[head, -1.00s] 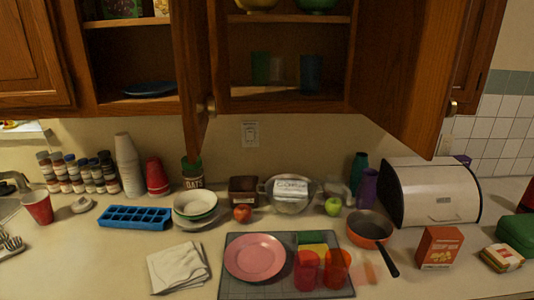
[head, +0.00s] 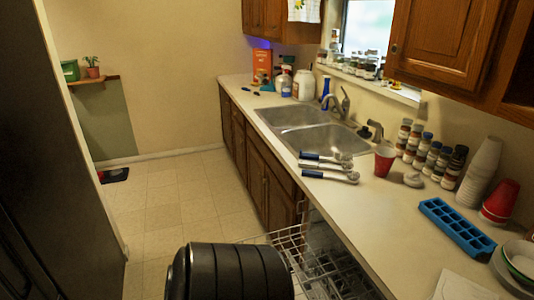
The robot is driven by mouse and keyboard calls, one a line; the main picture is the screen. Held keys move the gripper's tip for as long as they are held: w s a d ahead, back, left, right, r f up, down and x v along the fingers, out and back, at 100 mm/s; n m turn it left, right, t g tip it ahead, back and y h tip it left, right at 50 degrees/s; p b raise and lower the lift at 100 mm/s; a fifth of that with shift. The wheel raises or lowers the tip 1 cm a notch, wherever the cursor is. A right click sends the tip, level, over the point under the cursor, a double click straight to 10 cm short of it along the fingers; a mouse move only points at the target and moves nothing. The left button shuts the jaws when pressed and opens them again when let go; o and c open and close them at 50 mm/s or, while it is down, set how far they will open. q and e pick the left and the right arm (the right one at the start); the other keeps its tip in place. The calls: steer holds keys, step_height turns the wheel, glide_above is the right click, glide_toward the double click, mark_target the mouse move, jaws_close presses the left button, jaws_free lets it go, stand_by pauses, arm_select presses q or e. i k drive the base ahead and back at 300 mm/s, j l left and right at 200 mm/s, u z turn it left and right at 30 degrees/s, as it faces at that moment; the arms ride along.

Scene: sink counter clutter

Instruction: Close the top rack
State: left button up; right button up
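A white wire dishwasher rack (head: 292,240) shows at the bottom centre of the head view, pulled out from under the counter's front edge. More white wire work shows lower and to the right, partly hidden by the counter; I cannot tell which level it belongs to. A dark ribbed form at the bottom of the view, probably part of my own arm, covers the left part of the rack. Neither of my grippers is in view.
The counter (head: 385,215) runs along the right, with a double sink (head: 325,145), scoops (head: 330,170), a red cup (head: 384,160), spice jars and a blue ice tray (head: 457,228). The tiled floor (head: 180,190) left of the cabinets is clear. A dark tall surface stands at far left.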

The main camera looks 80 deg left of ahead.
mark_target(307, 283)
steer(key=u, duration=1.8)
